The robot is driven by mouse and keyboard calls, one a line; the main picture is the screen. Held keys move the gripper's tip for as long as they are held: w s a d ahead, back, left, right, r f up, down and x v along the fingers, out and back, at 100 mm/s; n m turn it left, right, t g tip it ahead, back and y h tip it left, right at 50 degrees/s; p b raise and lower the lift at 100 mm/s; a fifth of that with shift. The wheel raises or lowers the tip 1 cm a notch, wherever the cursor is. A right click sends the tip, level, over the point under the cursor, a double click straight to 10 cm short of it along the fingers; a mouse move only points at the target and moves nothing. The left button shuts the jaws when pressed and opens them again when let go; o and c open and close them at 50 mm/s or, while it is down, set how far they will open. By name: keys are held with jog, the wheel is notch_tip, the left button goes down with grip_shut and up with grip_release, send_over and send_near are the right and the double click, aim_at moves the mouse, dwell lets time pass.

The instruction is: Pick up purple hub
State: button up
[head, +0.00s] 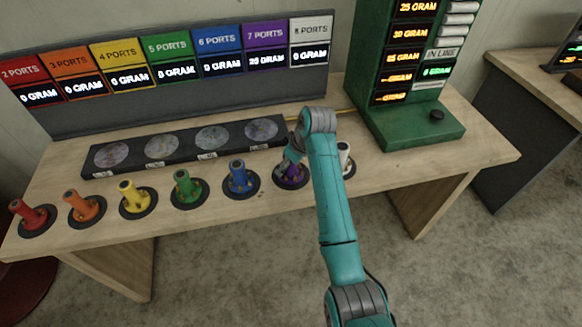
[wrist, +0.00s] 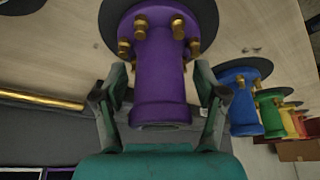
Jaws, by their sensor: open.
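The purple hub (wrist: 158,75) stands on a round black pad and carries several brass ports around its wider end. In the wrist view it sits between the two fingers of my gripper (wrist: 162,95). The fingers are open, one on each side of the hub, with a visible gap at least on the right. In the head view my arm partly covers the purple hub (head: 292,176), and my gripper (head: 290,162) is at the hub, its fingers mostly hidden.
A blue hub (head: 238,180) stands close to the left, with green, yellow, orange and red hubs in a row beyond. A white hub (head: 345,158) stands close to the right. Behind lie a black tray (head: 188,139) with round discs, a display board (head: 190,95) and a green machine (head: 408,125).

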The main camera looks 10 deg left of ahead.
grip_shut()
jog(key=shift+r, duration=0.1)
